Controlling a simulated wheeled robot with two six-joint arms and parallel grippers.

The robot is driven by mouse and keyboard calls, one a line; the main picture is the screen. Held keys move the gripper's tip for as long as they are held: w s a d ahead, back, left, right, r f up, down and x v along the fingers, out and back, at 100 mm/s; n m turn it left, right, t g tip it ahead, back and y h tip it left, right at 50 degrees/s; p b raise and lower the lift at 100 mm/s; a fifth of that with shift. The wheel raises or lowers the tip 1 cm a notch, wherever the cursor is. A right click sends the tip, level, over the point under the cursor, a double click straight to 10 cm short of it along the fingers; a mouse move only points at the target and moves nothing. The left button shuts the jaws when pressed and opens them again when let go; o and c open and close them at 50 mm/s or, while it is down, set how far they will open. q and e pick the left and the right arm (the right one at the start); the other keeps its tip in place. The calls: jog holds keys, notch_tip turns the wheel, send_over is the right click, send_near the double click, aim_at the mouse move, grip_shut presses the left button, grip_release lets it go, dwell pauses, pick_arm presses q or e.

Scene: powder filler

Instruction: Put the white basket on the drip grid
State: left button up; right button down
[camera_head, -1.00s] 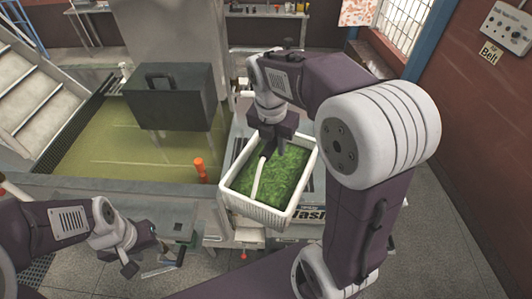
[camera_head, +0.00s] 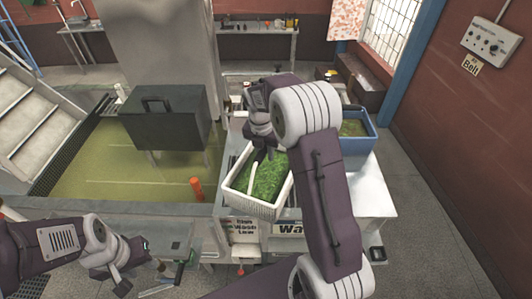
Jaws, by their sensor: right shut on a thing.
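The white basket (camera_head: 285,196), filled with green leafy stuff, is near the middle of the head view, right of the orange post. A white bar, seemingly its handle (camera_head: 256,178), rises from it to my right gripper (camera_head: 260,152). My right gripper points down over the basket's far left part and is shut on that bar; its fingertips are partly hidden. I cannot tell whether the basket hangs or rests. My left gripper (camera_head: 121,284) is low at the left, away from the basket; its jaws are unclear. I cannot identify the drip grid with certainty.
A green-water tank (camera_head: 110,180) with a dark box (camera_head: 168,118) lies at the left. An orange post (camera_head: 196,188) stands at its right edge. A blue bin (camera_head: 364,144) stands on the pale table (camera_head: 368,190) at the right, partly behind my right arm. A dark grating (camera_head: 58,165) lines the tank's left side.

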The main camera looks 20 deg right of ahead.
jog(key=shift+w, duration=0.15)
notch_tip(320, 180, down, 4)
jog(key=shift+f+p, duration=0.1)
jog(key=shift+p, duration=0.6)
jog(key=c, duration=1.2)
grip_release()
jog(key=shift+o, duration=0.2)
jog(key=shift+s, duration=0.25)
